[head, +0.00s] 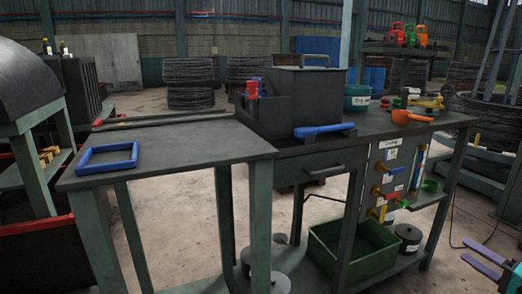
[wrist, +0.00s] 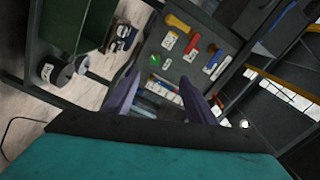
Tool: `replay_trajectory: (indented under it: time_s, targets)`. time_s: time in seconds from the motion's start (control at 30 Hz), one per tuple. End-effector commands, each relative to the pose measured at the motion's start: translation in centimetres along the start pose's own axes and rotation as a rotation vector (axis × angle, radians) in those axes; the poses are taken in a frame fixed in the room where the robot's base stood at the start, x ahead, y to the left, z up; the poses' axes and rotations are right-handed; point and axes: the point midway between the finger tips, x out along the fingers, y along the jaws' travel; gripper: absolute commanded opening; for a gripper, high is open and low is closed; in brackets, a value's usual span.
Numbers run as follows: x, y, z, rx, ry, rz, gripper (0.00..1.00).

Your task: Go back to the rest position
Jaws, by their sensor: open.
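My gripper (head: 487,262) shows at the lower right of the head view, with its two purple fingers apart and nothing between them. It is in free air in front of the right end of the workbench. In the wrist view my gripper (wrist: 160,98) points toward the bench's side panel (wrist: 185,55), with a gap between the fingers. The panel (head: 392,170) with coloured valve handles and white labels also shows in the head view, left of the gripper and apart from it.
A dark workbench (head: 205,146) carries a blue frame (head: 107,158), a dark box (head: 300,90), a blue-handled tool (head: 322,130) and an orange scoop (head: 405,117). A green bin (head: 335,262) and a dark canister (head: 408,238) stand below. The concrete floor right of the bench is mostly clear.

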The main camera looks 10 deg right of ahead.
Motion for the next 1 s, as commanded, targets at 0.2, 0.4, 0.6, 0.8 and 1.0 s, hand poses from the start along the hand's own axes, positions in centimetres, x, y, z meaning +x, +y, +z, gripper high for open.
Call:
replay_trajectory:
  time_s: [0.2, 0.4, 0.6, 0.8, 1.0]
  targets:
    - [1.7, 0.7, 1.6, 0.026, -0.038, 0.028, 0.51]
    - [3.9, 1.4, 3.9, 0.053, -0.087, 0.061, 0.51]
    - [6.7, 2.4, 7.2, 0.09, -0.158, 0.11, 0.51]
    - [10.8, 3.5, 13.4, 0.141, -0.281, 0.193, 0.51]
    - [14.3, 4.7, 21.1, 0.182, -0.428, 0.301, 0.51]
